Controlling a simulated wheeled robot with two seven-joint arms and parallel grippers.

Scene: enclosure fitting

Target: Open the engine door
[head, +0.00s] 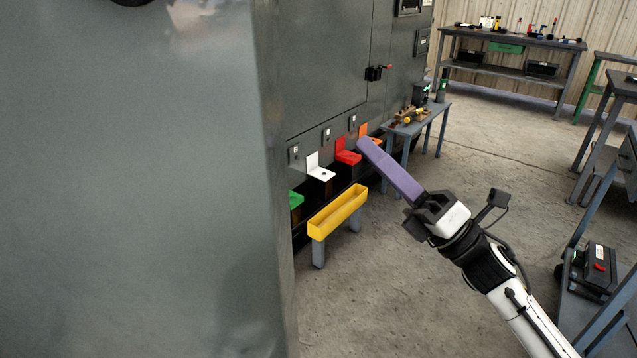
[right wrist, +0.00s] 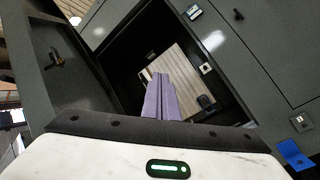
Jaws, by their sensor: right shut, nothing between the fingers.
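My right gripper (head: 363,143) has long purple fingers, shut and empty, pointing toward the enclosure. In the right wrist view the fingers (right wrist: 160,82) point at a dark-framed opening (right wrist: 215,85). A grey panel with a black handle (right wrist: 55,60) stands left of it, apparently a door. My left gripper is not in view.
A yellow trough (head: 338,212) on legs stands below white (head: 320,174), red (head: 348,157) and green (head: 296,200) holders. A small blue-grey table (head: 430,122) with parts stands beyond. Workbenches (head: 510,40) line the back and right. Bare floor (head: 390,290) lies between.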

